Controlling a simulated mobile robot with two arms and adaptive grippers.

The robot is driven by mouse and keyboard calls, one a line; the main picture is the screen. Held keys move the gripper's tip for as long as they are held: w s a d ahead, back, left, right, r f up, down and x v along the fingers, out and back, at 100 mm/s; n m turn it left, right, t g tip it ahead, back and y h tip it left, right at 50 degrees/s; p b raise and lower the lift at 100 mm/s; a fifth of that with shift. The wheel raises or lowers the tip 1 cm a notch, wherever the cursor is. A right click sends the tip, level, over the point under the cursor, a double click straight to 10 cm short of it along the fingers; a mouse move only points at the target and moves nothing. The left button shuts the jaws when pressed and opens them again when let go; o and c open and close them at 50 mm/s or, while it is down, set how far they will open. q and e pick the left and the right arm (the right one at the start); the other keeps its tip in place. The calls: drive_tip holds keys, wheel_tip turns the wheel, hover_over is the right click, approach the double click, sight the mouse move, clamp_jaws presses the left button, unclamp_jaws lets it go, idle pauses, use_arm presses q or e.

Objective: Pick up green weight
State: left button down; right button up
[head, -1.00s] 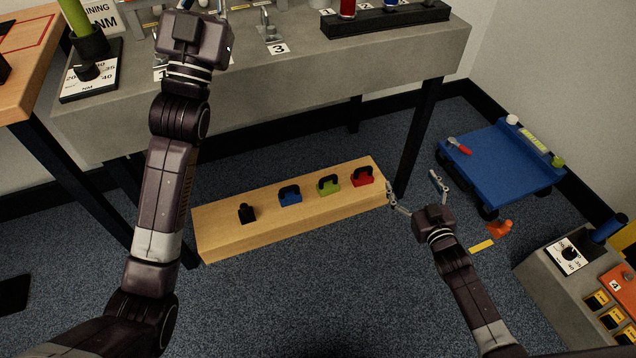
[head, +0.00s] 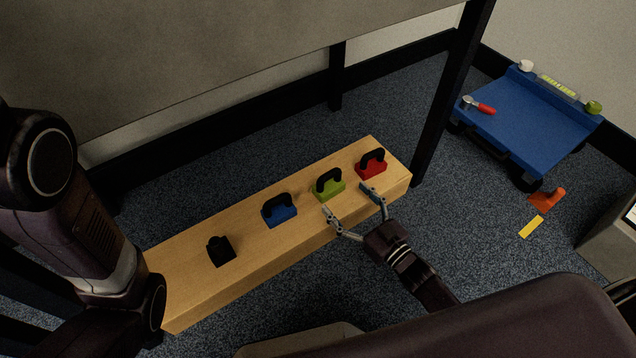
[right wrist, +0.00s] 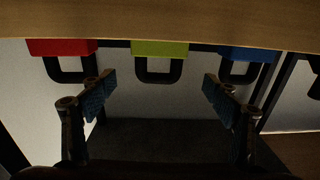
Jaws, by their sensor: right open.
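The green weight (head: 327,190), a green block with a black arched handle, stands on the wooden bench (head: 190,290) between the blue weight (head: 280,214) and the red weight (head: 371,166). My right gripper (head: 350,205) is open and empty at the front edge of the bench, close to the green weight. In the right wrist view the picture is upside down. The green weight (right wrist: 160,48) hangs centred at the top there, between the two fingers and apart from them. My left arm is at the left edge; its gripper is out of view.
A black weight (head: 220,250) stands left of the blue one. The grey table (head: 180,60) overhangs behind the bench, with a dark leg (head: 452,90) near its right end. A blue cart (head: 530,120) and an orange object (head: 546,199) are on the right.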

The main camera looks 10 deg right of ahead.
sight(329, 184)
drive_tip(key=b+x, duration=0.1)
drive_tip(key=x, duration=0.1)
drive_tip(key=shift+w+a+f, duration=0.15)
drive_tip(key=shift+w, duration=0.1)
drive_tip(key=b+x, duration=0.2)
drive_tip(key=f+b+x, duration=0.1)
drive_tip(key=b+x, duration=0.1)
drive_tip(key=shift+w, duration=0.2)
drive_tip(key=shift+w+r+b, duration=0.15)
drive_tip(key=shift+w+b, duration=0.15)
drive_tip(key=shift+w, duration=0.1)
drive_tip(key=shift+c, duration=0.6)
drive_tip(key=c, duration=2)
drive_tip(key=shift+a+r, duration=0.1)
drive_tip(key=shift+r, duration=0.2)
drive_tip(key=shift+c, duration=0.3)
